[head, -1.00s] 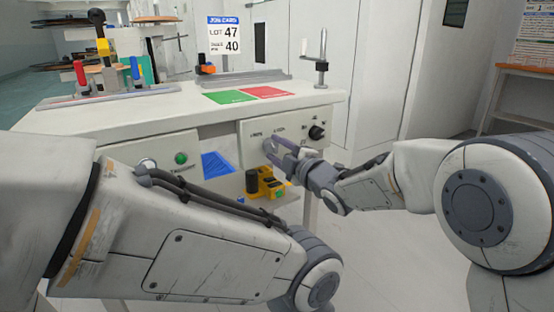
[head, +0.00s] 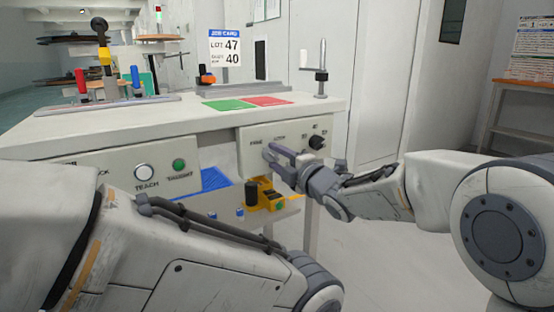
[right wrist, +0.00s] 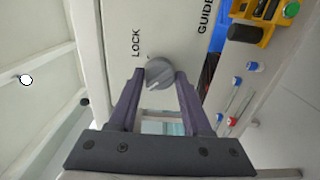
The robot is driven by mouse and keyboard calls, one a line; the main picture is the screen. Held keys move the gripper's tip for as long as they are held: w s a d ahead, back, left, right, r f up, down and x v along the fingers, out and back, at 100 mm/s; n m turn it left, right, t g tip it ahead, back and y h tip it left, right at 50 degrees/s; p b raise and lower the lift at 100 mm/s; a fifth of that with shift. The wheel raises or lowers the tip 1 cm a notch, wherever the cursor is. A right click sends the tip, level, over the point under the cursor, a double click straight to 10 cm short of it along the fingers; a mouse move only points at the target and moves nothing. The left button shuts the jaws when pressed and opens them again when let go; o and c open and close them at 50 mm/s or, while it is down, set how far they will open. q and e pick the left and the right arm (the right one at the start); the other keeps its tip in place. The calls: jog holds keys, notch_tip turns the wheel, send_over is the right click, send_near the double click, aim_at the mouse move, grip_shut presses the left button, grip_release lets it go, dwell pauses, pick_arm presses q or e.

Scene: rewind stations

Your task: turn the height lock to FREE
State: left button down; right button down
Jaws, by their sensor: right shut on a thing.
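The height lock is a grey round knob (right wrist: 159,73) on a pale panel, beside the printed word LOCK (right wrist: 136,43) in the right wrist view. A pale mark on the knob's face points toward the lower left of that view. My right gripper (head: 269,151) is at the panel's left part in the head view, and its fingers hide most of the knob there. In the right wrist view its two purple-grey fingers (right wrist: 160,80) are shut on the knob, one on each side. My left arm crosses the lower left of the head view, but its gripper is not visible.
A black knob (head: 317,142) sits right of my gripper on the same panel (head: 255,168). Below are a yellow device (head: 270,198) and a blue bin (head: 214,180). The bench top (head: 140,122) holds green (head: 229,104) and red (head: 269,100) mats and a post (head: 321,75).

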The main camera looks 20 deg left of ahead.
jog(key=shift+f, duration=0.1)
jog(key=shift+c, duration=1.7)
grip_release()
jog(key=shift+s+d, duration=0.35)
jog(key=shift+d, duration=0.1)
jog(key=p+v, duration=0.3)
jog(key=v, duration=0.6)
jog(key=shift+d, duration=0.2)
jog(key=shift+s, duration=0.15)
